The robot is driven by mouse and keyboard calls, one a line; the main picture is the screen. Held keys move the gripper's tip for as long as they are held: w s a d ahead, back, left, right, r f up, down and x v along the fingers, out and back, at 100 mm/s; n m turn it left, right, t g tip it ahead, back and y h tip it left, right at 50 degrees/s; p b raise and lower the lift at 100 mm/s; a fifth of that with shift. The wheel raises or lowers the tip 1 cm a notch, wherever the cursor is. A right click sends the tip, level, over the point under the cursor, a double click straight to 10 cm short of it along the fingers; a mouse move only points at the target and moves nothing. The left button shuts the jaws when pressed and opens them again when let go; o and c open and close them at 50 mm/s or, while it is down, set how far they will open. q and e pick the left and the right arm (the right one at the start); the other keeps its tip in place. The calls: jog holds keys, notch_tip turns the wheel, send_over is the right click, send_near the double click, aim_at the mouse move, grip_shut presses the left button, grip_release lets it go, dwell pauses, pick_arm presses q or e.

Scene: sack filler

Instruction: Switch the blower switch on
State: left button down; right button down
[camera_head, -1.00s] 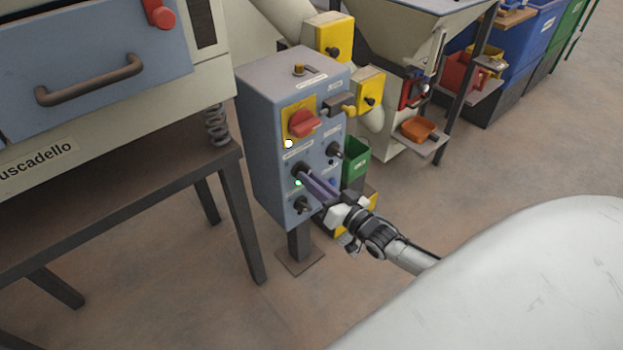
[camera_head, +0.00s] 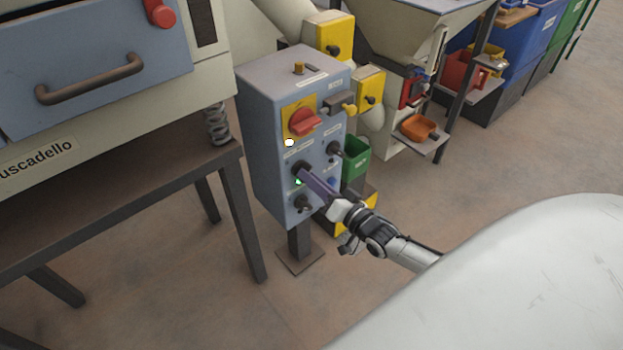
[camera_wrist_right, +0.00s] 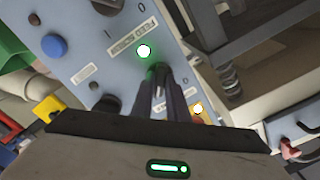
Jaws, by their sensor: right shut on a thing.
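The blue-grey control box (camera_head: 262,140) stands on a post and carries several black rotary knobs. My right gripper (camera_head: 306,175) reaches its front from the lower right and is shut on the upper-left black knob (camera_head: 299,167). A lit green lamp (camera_head: 298,181) sits just below that knob. The small labels are too unclear to tell which knob is the blower switch. My left gripper is not in view.
A red rotary switch on a yellow plate (camera_head: 303,122) sits above the held knob. Another black knob (camera_head: 334,149) is to the right and one (camera_head: 302,203) below. A blue button (camera_wrist_right: 54,46) is nearby. A dark-legged table (camera_head: 150,185) stands close on the left.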

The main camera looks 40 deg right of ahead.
jog(key=c, duration=1.7)
grip_release()
jog(key=shift+s, duration=0.1)
jog(key=s, duration=0.3)
jog(key=s+p, duration=0.1)
jog(key=s, duration=0.6)
jog(key=shift+d, duration=0.4)
